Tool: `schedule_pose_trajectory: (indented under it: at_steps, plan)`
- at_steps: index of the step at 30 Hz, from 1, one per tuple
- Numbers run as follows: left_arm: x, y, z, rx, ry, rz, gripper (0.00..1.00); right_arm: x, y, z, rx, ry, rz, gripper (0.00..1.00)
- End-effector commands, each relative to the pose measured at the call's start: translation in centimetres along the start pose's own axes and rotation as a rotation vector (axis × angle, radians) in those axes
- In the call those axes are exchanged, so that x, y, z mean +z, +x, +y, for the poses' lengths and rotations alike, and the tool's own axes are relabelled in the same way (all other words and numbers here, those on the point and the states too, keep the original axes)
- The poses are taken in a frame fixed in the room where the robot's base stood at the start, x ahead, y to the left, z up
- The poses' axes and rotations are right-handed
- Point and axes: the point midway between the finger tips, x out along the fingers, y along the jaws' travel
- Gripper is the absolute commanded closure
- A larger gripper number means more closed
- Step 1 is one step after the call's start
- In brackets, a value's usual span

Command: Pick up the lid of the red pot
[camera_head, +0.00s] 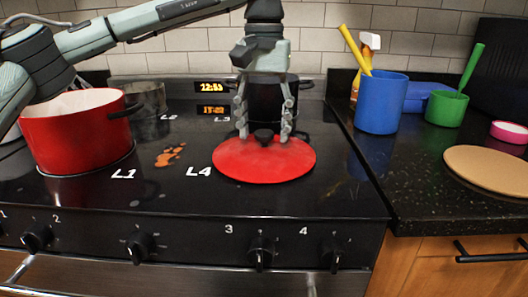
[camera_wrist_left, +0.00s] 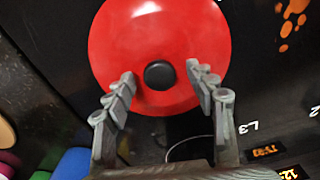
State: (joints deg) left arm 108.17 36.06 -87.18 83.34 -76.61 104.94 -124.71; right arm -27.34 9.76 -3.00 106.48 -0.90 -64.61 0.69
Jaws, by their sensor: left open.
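The red lid (camera_head: 240,165) lies flat on the black stovetop at the front right, by the L4 mark. Its round black knob (camera_head: 264,136) points up at the middle. My left gripper (camera_head: 265,137) is open above the lid, with one finger on each side of the knob and visible gaps. In the left wrist view the lid (camera_wrist_left: 130,35) shows with its knob (camera_wrist_left: 159,75) between the open fingertips (camera_wrist_left: 160,80). The red pot (camera_head: 75,138) stands open, without a lid, at the left of the stove. My right gripper is not in view.
A dark pot (camera_head: 272,98) stands behind my left gripper, and a grey pot (camera_head: 138,97) at the back left. An orange spill (camera_head: 169,156) lies between pot and lid. A blue cup (camera_head: 382,103), green cup (camera_head: 446,108) and tan round board (camera_head: 490,168) are on the right counter.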

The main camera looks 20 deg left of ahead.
Motion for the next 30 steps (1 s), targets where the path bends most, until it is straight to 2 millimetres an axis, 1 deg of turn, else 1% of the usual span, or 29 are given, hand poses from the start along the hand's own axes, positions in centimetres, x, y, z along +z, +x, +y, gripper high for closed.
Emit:
schedule_pose_trajectory:
  at_steps: [4, 17, 18, 30]
  plan:
    - [0.00, -0.02, 0.01, 0.000, 0.000, 0.000, 0.45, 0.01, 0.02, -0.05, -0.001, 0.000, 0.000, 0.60]
    - [0.00, -0.05, 0.03, 0.000, 0.000, 0.000, 0.99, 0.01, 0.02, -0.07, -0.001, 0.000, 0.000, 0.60]
    - [0.00, -0.05, 0.03, 0.000, 0.000, 0.000, 1.00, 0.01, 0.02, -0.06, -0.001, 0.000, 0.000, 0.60]
    - [-0.01, -0.15, 0.05, 0.001, 0.000, 0.002, 1.00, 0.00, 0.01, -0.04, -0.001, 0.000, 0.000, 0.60]
